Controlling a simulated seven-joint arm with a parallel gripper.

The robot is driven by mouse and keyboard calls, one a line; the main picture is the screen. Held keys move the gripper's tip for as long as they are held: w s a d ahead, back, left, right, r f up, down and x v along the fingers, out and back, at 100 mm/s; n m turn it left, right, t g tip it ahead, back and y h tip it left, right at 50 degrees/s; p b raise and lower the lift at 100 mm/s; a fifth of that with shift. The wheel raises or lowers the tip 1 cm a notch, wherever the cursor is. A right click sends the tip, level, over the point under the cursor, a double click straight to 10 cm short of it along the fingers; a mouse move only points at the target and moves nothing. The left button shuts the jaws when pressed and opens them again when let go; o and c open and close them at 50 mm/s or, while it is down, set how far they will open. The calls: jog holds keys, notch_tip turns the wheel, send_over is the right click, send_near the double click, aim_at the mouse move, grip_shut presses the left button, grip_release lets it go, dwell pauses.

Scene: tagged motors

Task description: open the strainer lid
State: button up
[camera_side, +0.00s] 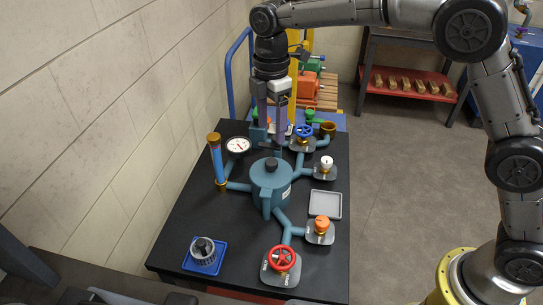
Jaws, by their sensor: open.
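The strainer is a teal round vessel (267,196) in the middle of the black table, with teal pipes branching from it. The exact gap between fingertips and knob is hard to judge.
An upright blue tube (218,166) and gauge (238,146) stand left. An empty grey tray (339,205) lies right. A blue tray (213,267) holds a small cylindrical part.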

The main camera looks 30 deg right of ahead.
aim_at(272, 162)
notch_tip(272, 162, down, 10)
jog(key=shift+r, duration=0.15)
dwell(0.3)
grip_shut()
jog(key=shift+r, duration=0.1)
dwell(1.2)
